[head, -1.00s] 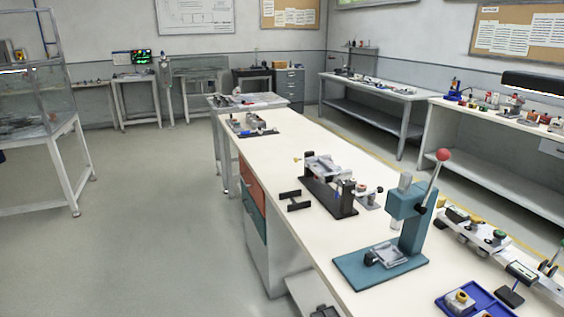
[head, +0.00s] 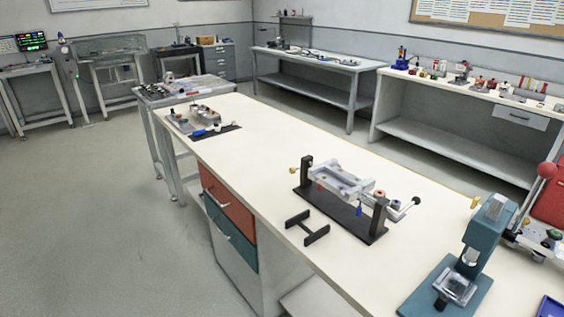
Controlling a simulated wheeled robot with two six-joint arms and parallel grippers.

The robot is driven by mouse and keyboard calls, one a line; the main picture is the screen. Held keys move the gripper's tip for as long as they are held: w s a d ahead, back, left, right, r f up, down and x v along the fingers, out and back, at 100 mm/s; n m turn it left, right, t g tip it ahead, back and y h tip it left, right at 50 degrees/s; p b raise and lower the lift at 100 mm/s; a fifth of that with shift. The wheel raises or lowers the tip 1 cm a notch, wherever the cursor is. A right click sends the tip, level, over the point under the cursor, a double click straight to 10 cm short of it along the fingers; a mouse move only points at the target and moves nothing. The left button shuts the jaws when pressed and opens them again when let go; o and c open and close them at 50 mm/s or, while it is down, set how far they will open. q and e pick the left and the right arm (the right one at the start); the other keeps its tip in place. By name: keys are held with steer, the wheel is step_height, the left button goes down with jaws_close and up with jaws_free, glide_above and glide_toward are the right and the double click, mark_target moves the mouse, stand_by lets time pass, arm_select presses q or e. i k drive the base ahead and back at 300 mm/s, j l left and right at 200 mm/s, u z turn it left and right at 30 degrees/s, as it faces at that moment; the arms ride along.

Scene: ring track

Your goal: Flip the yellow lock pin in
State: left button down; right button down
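A small yellow knob (head: 294,170), which looks like the lock pin, sticks out at the left end of a fixture on the long bench. The fixture has a black base (head: 340,214) with two black uprights and a grey tray-like cradle (head: 342,180) held between them. A small blue part (head: 359,210) hangs near the right upright, and a crank with a black knob (head: 417,201) shows at the right end. The pin is too small to tell how far in it sits. Neither of my grippers is in view.
The long cream bench (head: 270,140) runs away from me. A black H-shaped stand (head: 307,228) lies before the fixture. Another small fixture (head: 201,123) sits at the far end. The floor (head: 90,220) at left is clear.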

mark_target(291, 170)
steer(key=i+j, duration=0.15)
steer(key=j, duration=0.15)
steer(key=i+j+z, duration=0.1)
steer(key=j, duration=0.25)
steer(key=i+j, duration=0.25)
steer(key=i+j+z, duration=0.1)
steer(key=j, duration=0.3)
steer(key=i, duration=0.05)
